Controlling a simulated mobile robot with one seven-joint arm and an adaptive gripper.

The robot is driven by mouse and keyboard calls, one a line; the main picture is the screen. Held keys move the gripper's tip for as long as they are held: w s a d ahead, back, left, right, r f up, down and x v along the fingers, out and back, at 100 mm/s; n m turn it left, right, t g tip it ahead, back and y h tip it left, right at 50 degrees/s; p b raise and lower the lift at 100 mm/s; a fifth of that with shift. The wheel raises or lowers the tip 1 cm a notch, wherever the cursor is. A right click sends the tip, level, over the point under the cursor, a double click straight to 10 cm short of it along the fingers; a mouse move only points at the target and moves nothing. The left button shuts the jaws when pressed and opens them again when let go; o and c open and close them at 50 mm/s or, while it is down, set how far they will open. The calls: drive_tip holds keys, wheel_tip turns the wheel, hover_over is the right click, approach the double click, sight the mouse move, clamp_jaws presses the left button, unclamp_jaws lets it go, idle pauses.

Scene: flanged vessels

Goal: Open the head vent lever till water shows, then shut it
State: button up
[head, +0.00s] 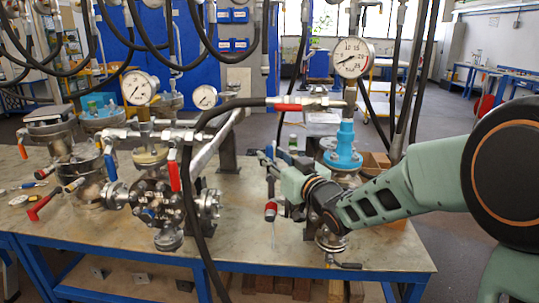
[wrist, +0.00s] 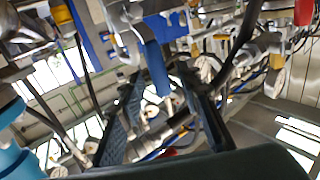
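My gripper (head: 268,161) reaches left across the bench, in front of the vessel with the light-blue flange (head: 343,148). In the wrist view its two dark fingers (wrist: 168,90) stand apart, with background between them. A blue lever (wrist: 155,66) shows near and between the fingertips there; I cannot tell whether it touches. A red-handled lever (head: 288,107) sits on the top fitting beside the large gauge (head: 351,58). Another red handle (head: 271,210) is low, below my gripper. Which lever is the head vent is not clear. No water is visible.
A black hose (head: 196,190) hangs across the bench front. A valve cluster (head: 158,205) with a red lever (head: 174,176) and a blue lever (head: 110,166) stands to the left. Two smaller gauges (head: 138,87) rise behind. The steel bench top (head: 240,252) is bare near the front middle.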

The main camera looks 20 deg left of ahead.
drive_tip(key=shift+x, duration=1.15)
clamp_jaws()
